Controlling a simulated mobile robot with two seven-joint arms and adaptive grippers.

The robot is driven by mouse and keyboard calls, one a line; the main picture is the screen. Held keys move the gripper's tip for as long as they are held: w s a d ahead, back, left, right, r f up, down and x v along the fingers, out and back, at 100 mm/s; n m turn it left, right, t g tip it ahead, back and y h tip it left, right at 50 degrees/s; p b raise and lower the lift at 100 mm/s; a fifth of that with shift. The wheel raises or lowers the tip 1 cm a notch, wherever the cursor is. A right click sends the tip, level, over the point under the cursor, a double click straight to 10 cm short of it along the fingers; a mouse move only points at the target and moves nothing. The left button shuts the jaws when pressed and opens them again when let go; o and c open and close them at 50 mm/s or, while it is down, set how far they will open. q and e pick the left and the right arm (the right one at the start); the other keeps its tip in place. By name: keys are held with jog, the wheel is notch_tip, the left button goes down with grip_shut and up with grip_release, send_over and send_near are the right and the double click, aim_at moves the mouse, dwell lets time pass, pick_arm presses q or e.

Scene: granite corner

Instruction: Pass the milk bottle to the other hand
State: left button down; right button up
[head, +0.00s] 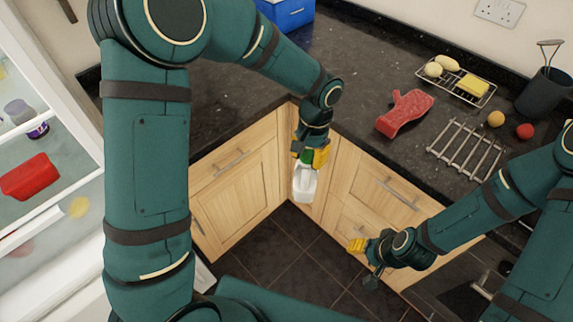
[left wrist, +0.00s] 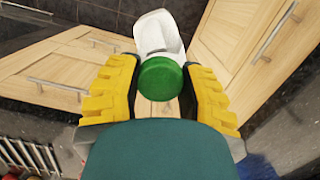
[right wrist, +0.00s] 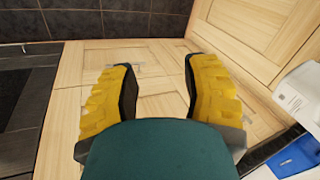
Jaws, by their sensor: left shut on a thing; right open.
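The milk bottle (head: 305,184) is white with a green cap and hangs below my left gripper (head: 310,155) in front of the corner cabinets. In the left wrist view the green cap (left wrist: 160,78) sits between the yellow fingers of my left gripper (left wrist: 158,98), with the white body (left wrist: 158,33) beyond it. My left gripper is shut on the bottle near its cap. My right gripper (head: 362,262) is lower and to the right in the head view, apart from the bottle. In the right wrist view my right gripper (right wrist: 158,85) is open and empty.
Wooden cabinets (head: 237,185) with bar handles meet in the corner under the dark granite counter (head: 350,60). On the counter are a red mitt (head: 405,112), a metal rack (head: 466,149) and a dark pot (head: 545,92). An open fridge (head: 50,130) stands at left.

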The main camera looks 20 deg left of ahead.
jog(key=shift+o, duration=1.4)
jog(key=o, duration=0.5)
jog(key=shift+w, duration=0.1)
jog(key=shift+o, duration=0.7)
jog(key=shift+w+a+r, duration=0.15)
jog(key=shift+w+a, duration=0.1)
jog(key=shift+a, duration=0.05)
jog(key=w+a+r+t+h, duration=0.2)
jog(key=w+a+r+t, duration=0.4)
jog(key=w+a+r, duration=0.15)
jog(key=s+a+r+t+h, duration=0.2)
jog(key=a+r+t+h, duration=0.4)
jog(key=r, duration=0.5)
pick_arm(q)
jog(key=w+d+r+m, duration=0.3)
jog(key=w+d+r, duration=0.1)
jog(key=d, duration=0.3)
jog(key=shift+w+d+r, duration=0.15)
jog(key=shift+d+r, duration=0.1)
jog(key=shift+r, duration=0.45)
pick_arm(e)
jog(key=w+f+y, duration=0.2)
jog(key=w+f, duration=0.3)
jog(key=w, duration=0.5)
jog(key=shift+w+d+g, duration=0.3)
jog(key=shift+w+d, duration=0.1)
jog(key=shift+c, duration=0.3)
